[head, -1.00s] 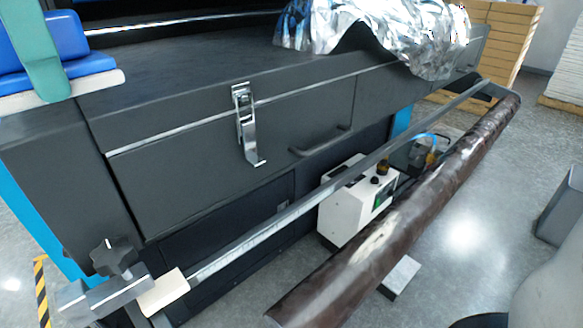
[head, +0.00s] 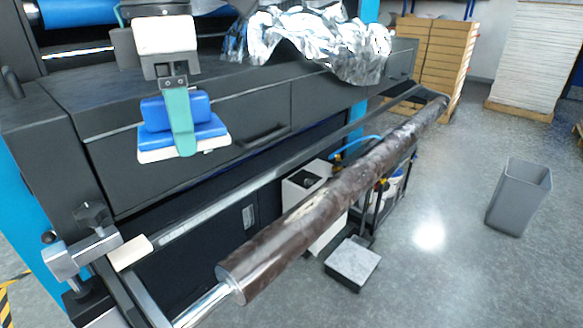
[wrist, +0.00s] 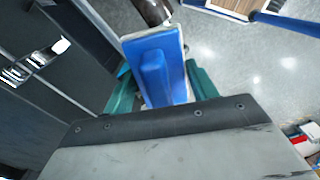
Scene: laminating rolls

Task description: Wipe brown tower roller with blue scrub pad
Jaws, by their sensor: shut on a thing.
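My gripper (head: 181,118) has green fingers and is shut on the blue scrub pad (head: 212,128), which has a raised blue grip and a white underside. The pad is held in front of the dark machine, up and left of the roller's near end, apart from it in the head view. The brown tower roller (head: 325,192) is a long, mottled dark cylinder running from the near left to the far right. In the wrist view the pad (wrist: 176,70) sits between the green fingers, and an end of the roller (wrist: 152,10) shows beyond it, partly hidden.
A dark machine with drawers (head: 200,170) stands behind the roller. Crumpled silver foil (head: 315,42) lies on top. A metal bar (head: 250,188) runs alongside the roller. A grey bin (head: 520,195) stands right, and a low grey box (head: 352,262) sits on the floor. Right floor is mostly free.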

